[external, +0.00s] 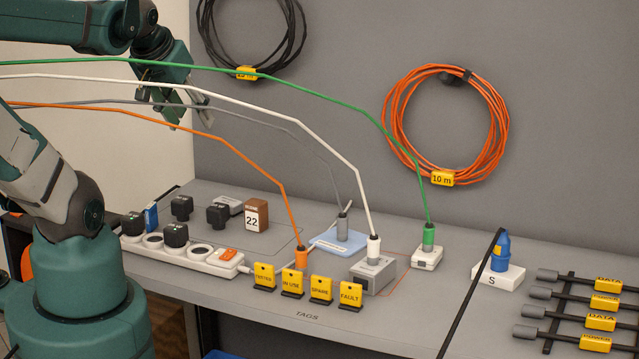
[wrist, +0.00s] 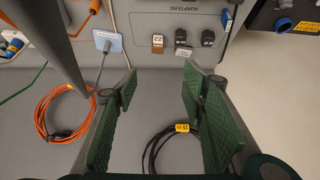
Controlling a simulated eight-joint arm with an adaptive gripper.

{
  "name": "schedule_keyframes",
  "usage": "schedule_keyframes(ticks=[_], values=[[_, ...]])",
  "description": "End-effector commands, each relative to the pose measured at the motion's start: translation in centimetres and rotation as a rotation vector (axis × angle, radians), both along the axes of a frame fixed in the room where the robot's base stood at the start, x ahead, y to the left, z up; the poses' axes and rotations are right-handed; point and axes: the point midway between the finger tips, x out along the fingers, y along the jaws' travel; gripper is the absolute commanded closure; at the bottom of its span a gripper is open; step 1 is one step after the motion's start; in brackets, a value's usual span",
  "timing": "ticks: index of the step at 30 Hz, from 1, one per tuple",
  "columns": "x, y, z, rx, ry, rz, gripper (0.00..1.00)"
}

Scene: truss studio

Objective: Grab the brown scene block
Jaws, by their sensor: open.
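The brown scene block (external: 256,216) stands on the grey bench behind the power strip, with a white face marked 22. In the wrist view the block (wrist: 157,43) is small, near the top middle, beyond the fingers. My gripper (external: 172,118) is at the upper left in the external view, high above the bench and well away from the block. In the wrist view its green fingers (wrist: 158,82) are spread apart with nothing between them.
Black adapters (external: 217,216) stand left of the block, near a white power strip (external: 186,254). Green, white, grey and orange cables (external: 255,181) arch across the space above the bench. Yellow tags (external: 293,282) line the front. Coiled cables (external: 446,125) hang on the wall.

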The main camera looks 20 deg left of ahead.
Motion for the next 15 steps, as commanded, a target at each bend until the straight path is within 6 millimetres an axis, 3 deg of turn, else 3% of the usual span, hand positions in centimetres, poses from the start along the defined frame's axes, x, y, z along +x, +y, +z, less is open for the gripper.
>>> schedule_keyframes(ticks=[8,15], values=[[1.1,0.0,-0.2,0.027,0.029,-0.051,0.59],[3.2,-0.1,-0.6,0.071,0.081,-0.156,0.59]])
